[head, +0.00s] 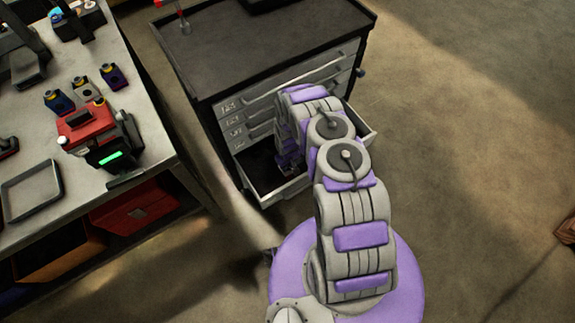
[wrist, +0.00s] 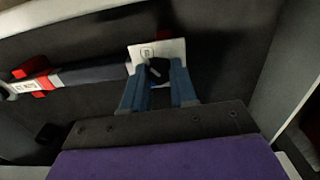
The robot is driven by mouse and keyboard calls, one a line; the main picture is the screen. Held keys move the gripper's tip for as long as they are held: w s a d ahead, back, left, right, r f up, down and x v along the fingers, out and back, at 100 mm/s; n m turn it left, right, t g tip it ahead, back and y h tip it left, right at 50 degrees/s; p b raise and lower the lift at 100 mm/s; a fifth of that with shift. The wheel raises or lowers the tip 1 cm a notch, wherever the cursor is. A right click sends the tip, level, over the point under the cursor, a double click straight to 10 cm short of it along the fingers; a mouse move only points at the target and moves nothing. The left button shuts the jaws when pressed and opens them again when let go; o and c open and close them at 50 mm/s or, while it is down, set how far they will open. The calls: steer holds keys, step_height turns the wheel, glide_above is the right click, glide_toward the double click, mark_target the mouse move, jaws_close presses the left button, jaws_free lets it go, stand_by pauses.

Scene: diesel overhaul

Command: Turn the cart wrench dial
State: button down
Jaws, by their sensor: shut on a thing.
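The cart (head: 270,45) has a black top and grey drawers, and its lowest drawer (head: 262,196) stands open. In the wrist view a wrench (wrist: 85,76) with a dark shaft and red and white parts lies in the drawer. At its right end is a pale plate (wrist: 138,52) with a dark dial (wrist: 158,68) in front of it. My gripper (wrist: 160,78) reaches down with two blue fingers on either side of the dial, shut on it. The fingers partly cover the dial. In the head view my gripper (head: 287,165) is small and dark inside the drawer.
The drawer walls (wrist: 285,70) stand close around my gripper. A workbench (head: 150,125) with a red device (head: 85,125) and a tray (head: 30,190) is at the left.

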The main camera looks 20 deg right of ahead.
steer(key=shift+m, duration=0.6)
steer(key=c, duration=0.9)
jaws_free()
step_height(320, 180, up, 17)
steer(key=p, duration=0.3)
steer(key=shift+r+p, duration=0.15)
steer(key=shift+p, duration=0.25)
